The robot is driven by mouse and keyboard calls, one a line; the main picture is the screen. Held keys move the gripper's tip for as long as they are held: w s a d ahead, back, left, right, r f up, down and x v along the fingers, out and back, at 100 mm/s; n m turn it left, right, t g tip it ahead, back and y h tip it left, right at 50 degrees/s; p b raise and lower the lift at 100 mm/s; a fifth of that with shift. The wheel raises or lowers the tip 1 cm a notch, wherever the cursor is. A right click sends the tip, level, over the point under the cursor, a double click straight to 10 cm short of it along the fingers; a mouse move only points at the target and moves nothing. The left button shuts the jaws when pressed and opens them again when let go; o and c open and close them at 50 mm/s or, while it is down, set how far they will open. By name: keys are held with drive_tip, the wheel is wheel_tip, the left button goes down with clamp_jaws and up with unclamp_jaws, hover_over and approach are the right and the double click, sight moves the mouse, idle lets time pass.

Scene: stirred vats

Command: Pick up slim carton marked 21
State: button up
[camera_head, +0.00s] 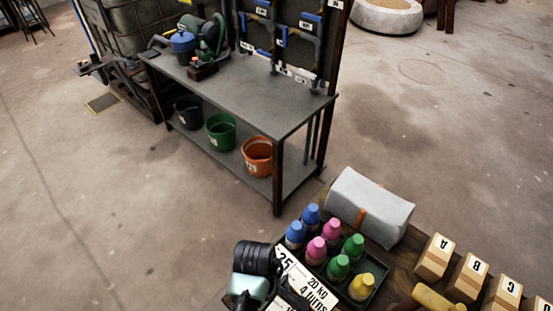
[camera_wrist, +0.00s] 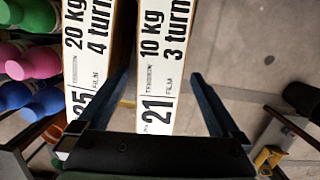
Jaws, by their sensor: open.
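The slim carton marked 21 (camera_wrist: 160,70) is white with black print reading 10 kg and 3 turns, and it shows in the wrist view. My gripper (camera_wrist: 160,75) is open, with one dark blue finger on each side of this carton in the picture. A gap shows between the right finger and the carton; the left finger lies close to its left edge. I cannot tell how deep the fingers reach. A similar carton marked 25 (camera_wrist: 88,60) stands just left, reading 20 kg and 4 turns; it also shows in the head view (camera_head: 292,268). Carton 21 is not clearly visible there.
Blue, pink, green and yellow bottles stand in a dark tray (camera_head: 382,263). A grey-white bundle (camera_head: 368,205) lies behind them, with lettered boxes (camera_head: 436,257) at right. A workbench (camera_head: 235,95) with buckets below stands further back. Open floor lies around.

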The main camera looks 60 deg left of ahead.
drive_tip(key=shift+w+d+f, duration=0.1)
drive_tip(key=shift+d+f, duration=0.1)
drive_tip(key=shift+f, duration=1.7)
drive_tip(key=shift+d+f, duration=0.15)
drive_tip(key=shift+f, duration=1.75)
clamp_jaws()
